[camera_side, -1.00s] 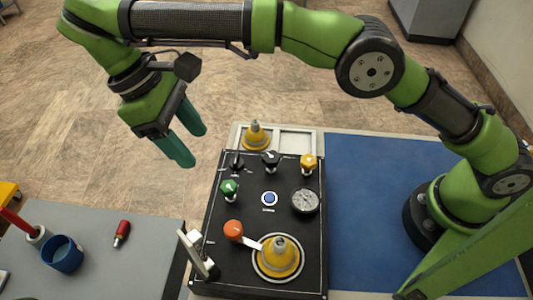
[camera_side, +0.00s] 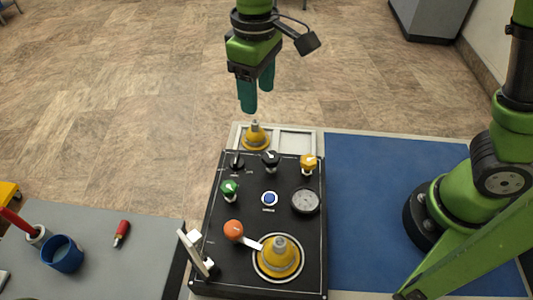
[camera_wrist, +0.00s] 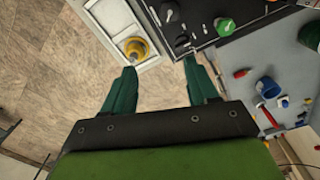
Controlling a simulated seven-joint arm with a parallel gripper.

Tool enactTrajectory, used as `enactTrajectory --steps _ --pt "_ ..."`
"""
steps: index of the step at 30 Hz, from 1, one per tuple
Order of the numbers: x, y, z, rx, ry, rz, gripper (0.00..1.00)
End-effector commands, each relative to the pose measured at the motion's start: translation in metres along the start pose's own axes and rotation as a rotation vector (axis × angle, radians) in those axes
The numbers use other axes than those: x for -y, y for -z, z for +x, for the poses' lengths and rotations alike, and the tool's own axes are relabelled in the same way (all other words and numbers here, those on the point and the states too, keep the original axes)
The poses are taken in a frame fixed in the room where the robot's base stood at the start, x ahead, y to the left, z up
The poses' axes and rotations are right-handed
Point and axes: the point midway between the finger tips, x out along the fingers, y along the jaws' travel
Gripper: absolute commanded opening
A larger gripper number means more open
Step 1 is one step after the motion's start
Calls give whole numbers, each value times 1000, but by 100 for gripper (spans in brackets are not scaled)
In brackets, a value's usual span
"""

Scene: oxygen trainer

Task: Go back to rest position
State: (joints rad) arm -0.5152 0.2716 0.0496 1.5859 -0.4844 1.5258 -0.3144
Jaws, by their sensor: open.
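My gripper (camera_side: 257,92) hangs above the far end of the work table in the side view, fingers pointing down. Its two green fingers stand apart with nothing between them, as the wrist view (camera_wrist: 158,85) also shows. The black trainer panel (camera_side: 290,225) sits in front of it, with a green knob (camera_side: 229,188), an orange knob (camera_side: 233,230), a yellow knob (camera_side: 308,162), a blue button (camera_side: 269,198) and a gauge (camera_side: 305,201). One yellow cone piece (camera_side: 279,258) sits on the panel's near end.
Another yellow cone piece (camera_side: 255,138) stands in the white tray (camera_side: 299,131) behind the panel, close below my fingers in the picture. A blue cup (camera_side: 63,254) and a red-handled tool (camera_side: 122,233) are on the grey table at left. The blue mat (camera_side: 375,190) has clear room.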

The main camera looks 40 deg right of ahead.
Motion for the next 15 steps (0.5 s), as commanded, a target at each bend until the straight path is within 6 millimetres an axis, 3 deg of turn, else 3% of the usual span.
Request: enactTrajectory --steps 1,6,15 --pt "-15 -16 -7 -50 23 65 58" --pt "-52 -65 -16 -218 100 291 58" --pt "-94 -152 -13 -500 187 655 58"
